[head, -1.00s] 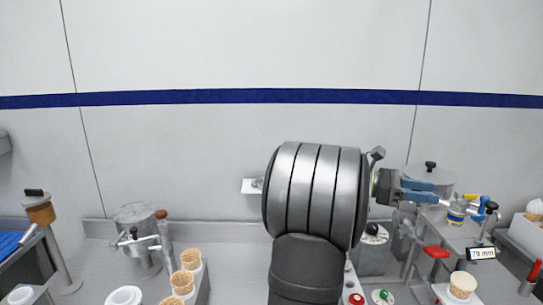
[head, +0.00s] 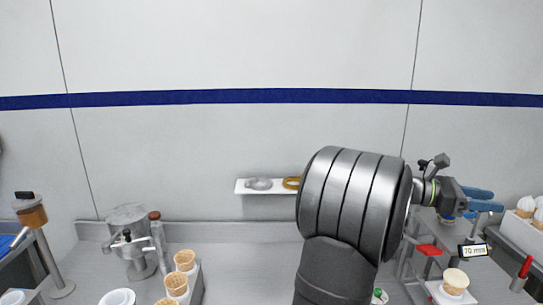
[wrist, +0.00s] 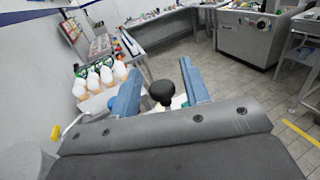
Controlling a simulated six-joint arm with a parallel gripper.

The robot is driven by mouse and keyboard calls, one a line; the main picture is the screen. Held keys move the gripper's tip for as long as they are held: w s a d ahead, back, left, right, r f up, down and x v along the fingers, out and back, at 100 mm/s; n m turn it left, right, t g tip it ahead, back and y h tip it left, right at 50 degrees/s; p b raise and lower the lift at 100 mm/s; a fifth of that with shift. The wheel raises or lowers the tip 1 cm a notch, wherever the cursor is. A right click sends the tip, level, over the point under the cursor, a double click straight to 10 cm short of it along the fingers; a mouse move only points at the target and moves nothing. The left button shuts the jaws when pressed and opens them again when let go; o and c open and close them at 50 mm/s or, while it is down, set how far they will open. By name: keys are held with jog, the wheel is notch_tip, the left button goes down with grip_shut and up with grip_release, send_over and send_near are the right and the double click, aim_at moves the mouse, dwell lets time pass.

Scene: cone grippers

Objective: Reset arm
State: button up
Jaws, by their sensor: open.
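My gripper (head: 482,200) is at the right side of the head view, above the right-hand equipment, and points to the right. Its two blue fingers are spread apart. In the wrist view my gripper (wrist: 158,88) shows both blue fingers with a gap between them and nothing held. A black round knob (wrist: 161,91) shows between the fingers in that view; I cannot tell how far below them it is. My grey arm hides the middle right of the counter in the head view.
Empty cones (head: 176,283) stand in a holder at the lower left, beside a metal dispenser (head: 130,240). A wall shelf (head: 262,192) holds rings. Filled white cones (head: 526,208) stand at the far right. A display (head: 473,250) reads 70 mm. A red-handled part (head: 430,250) stands below my gripper.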

jog(key=f, duration=0.5)
jog(key=shift+w+a, duration=0.1)
jog(key=shift+a, duration=0.1)
jog(key=v, duration=1.7)
jog(key=w+a+f+n+t, duration=0.3)
jog(key=w+a+f+t, duration=0.2)
jog(key=f, duration=0.3)
jog(key=w+a+f+n+t+h, duration=0.1)
jog(key=w+a+f+n+t, duration=0.3)
jog(key=w+a+f+t, duration=0.2)
jog(key=shift+w+a+f, duration=0.85)
jog(key=shift+a+f, duration=0.2)
jog(key=shift+f, duration=0.35)
